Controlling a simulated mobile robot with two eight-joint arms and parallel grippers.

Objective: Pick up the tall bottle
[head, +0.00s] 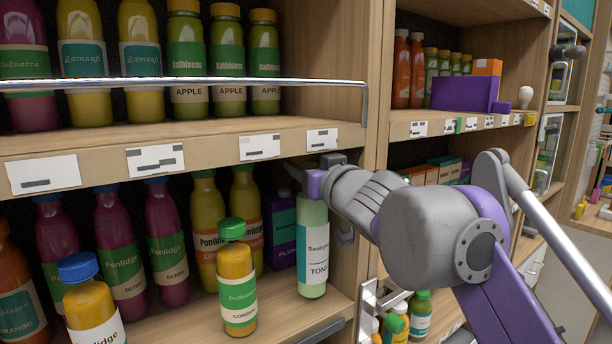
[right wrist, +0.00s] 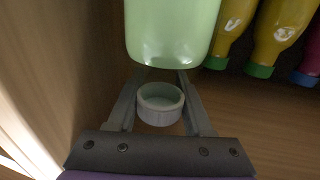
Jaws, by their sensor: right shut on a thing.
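The tall bottle (head: 313,230), pale green with a white label, is upright on the lower shelf of the left unit. Its base is near the shelf board; I cannot tell whether it touches. My right gripper (head: 322,185) is at its upper end and is shut on it, hiding the top. In the right wrist view, the green body (right wrist: 172,30) shows beyond the fingers (right wrist: 160,100). A small white ring-shaped piece (right wrist: 160,103) shows between them; I cannot tell whether it is the cap. My left gripper is not in view.
The upper shelf board (head: 215,135) is just above the gripper. A blue-capped bottle (head: 90,305) stands at front left.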

